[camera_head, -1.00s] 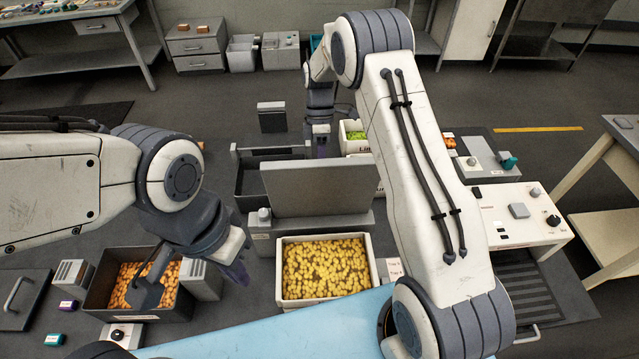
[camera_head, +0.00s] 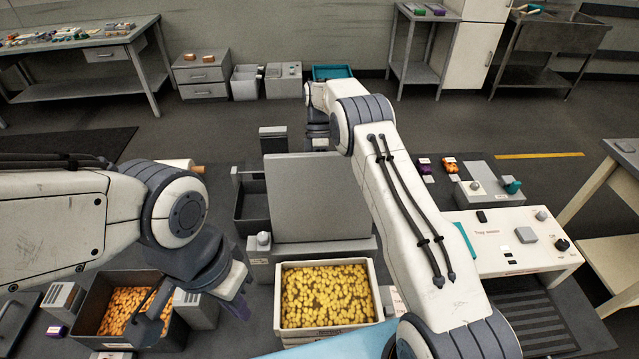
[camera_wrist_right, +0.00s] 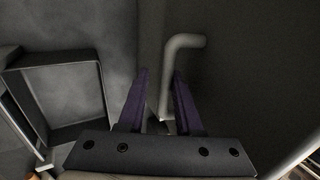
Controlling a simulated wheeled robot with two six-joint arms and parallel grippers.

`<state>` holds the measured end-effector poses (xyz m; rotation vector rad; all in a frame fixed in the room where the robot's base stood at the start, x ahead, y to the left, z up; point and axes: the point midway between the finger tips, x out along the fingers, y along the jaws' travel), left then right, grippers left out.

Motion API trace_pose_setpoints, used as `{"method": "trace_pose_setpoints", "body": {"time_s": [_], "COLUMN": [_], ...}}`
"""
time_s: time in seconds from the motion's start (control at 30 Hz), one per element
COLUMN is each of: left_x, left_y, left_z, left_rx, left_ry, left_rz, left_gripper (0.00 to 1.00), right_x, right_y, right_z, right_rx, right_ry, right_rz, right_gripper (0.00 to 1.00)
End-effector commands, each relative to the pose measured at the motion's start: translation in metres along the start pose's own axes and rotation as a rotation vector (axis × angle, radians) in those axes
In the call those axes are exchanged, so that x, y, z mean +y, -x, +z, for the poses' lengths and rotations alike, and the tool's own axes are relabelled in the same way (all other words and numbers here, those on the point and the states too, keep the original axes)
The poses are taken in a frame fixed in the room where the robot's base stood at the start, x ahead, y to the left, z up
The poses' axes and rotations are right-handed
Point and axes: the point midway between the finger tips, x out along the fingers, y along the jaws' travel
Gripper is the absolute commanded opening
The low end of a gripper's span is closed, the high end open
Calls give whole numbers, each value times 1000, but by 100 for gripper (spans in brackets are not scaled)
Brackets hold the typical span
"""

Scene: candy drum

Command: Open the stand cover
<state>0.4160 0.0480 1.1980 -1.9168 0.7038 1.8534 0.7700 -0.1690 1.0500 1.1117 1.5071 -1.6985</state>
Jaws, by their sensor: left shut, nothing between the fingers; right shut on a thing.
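The stand cover (camera_head: 318,195) is a large flat grey panel that stands raised on its stand (camera_head: 350,252), at the centre of the head view. My right arm reaches over beside it, and the right gripper is hidden in that view. In the right wrist view, the right gripper (camera_wrist_right: 160,80) has its purple fingers on either side of a bent grey handle (camera_wrist_right: 182,42), next to a dark surface, and is shut on it. My left gripper (camera_head: 240,290) is shut and empty, beside the bin of orange candy.
A white crate (camera_head: 279,300) of yellow candy stands in front of the stand. A dark bin (camera_head: 97,292) of orange candy is at lower left. A white control box (camera_head: 500,238) is on the right. Dark trays (camera_head: 246,225) lie behind the stand's left side.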

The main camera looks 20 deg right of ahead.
Motion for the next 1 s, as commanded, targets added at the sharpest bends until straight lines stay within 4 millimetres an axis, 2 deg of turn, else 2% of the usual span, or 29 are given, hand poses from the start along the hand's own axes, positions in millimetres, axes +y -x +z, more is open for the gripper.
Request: {"method": "trace_pose_setpoints", "body": {"time_s": [0.03, 0.33, 0.37, 0.4, 1.0], "left_x": [0, 0, 0, 0, 0], "left_y": [-2, -2, -2, -2, -1], "left_z": [0, 0, 0, 0, 0], "left_rx": [0, 0, 0, 0, 0], "left_ry": [0, 0, 0, 0, 0], "left_rz": [0, 0, 0, 0, 0], "left_gripper": [0, 0, 0, 0, 0], "right_x": [12, 12, 12, 12, 10], "right_y": [-3, -3, -3, -3, 0], "right_z": [0, 1, 1, 1, 4], "right_rx": [2, 2, 2, 3, 7], "right_ry": [-2, -3, -3, -3, -6], "right_rz": [39, 39, 39, 38, 41], "right_gripper": [0, 0, 39, 47, 47]}}
